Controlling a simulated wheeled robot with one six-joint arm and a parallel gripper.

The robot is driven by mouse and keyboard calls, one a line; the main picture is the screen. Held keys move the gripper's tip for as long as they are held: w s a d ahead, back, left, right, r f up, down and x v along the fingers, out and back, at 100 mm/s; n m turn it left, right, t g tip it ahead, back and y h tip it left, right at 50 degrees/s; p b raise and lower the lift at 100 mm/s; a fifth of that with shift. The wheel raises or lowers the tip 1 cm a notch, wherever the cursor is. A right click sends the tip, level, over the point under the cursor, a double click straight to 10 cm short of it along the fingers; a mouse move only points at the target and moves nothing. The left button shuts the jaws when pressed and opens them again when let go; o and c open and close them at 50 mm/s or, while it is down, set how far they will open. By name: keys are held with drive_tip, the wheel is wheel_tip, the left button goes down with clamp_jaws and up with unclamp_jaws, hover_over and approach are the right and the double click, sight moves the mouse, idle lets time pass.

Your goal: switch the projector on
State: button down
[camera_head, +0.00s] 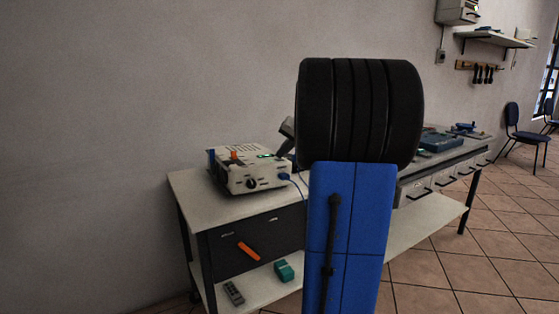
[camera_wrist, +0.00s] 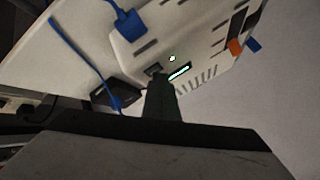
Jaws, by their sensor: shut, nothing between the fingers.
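The white vented box that I take to be the projector (camera_head: 250,175) stands on the left end of the workbench, with a dark round part and a blue plug on its front. In the wrist view the projector (camera_wrist: 200,30) fills the upper part, tilted. A small dark rocker-like part (camera_wrist: 153,70) lies just beyond my fingertips. My gripper (camera_wrist: 161,80) is shut and empty, its tip close to that face; I cannot tell if it touches. In the head view my arm hides the gripper.
A black block (camera_wrist: 118,93) lies close by. The workbench (camera_head: 190,185) has a lower shelf with a teal item (camera_head: 284,270) and a grey remote (camera_head: 234,292). Wall stands behind.

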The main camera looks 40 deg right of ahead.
sight(283, 161)
drive_tip(key=shift+r, duration=0.75)
drive_tip(key=shift+r, duration=0.1)
drive_tip(key=shift+d+r, duration=0.2)
drive_tip(key=shift+r, duration=2.2)
drive_tip(key=s+a+f+n+g, duration=0.1)
drive_tip(key=s+a+f+n, duration=0.15)
drive_tip(key=a, duration=0.65)
drive_tip(key=s+a+f+n+g+y, duration=0.1)
drive_tip(key=s+a+f, duration=0.2)
drive_tip(key=a, duration=0.7)
drive_tip(key=s+a+f+n+g, duration=0.1)
drive_tip(key=s+a+f+n, duration=0.15)
drive_tip(key=a, duration=0.65)
drive_tip(key=s+a+f+n, duration=0.2)
drive_tip(key=s+a+f, duration=0.4)
drive_tip(key=s, duration=0.4)
drive_tip(key=s+a+f+n+g, duration=0.1)
drive_tip(key=s+a+f+n, duration=0.2)
drive_tip(key=s+a+f, duration=0.4)
drive_tip(key=s+f, duration=0.2)
drive_tip(key=s, duration=0.1)
drive_tip(key=shift+s, duration=0.25)
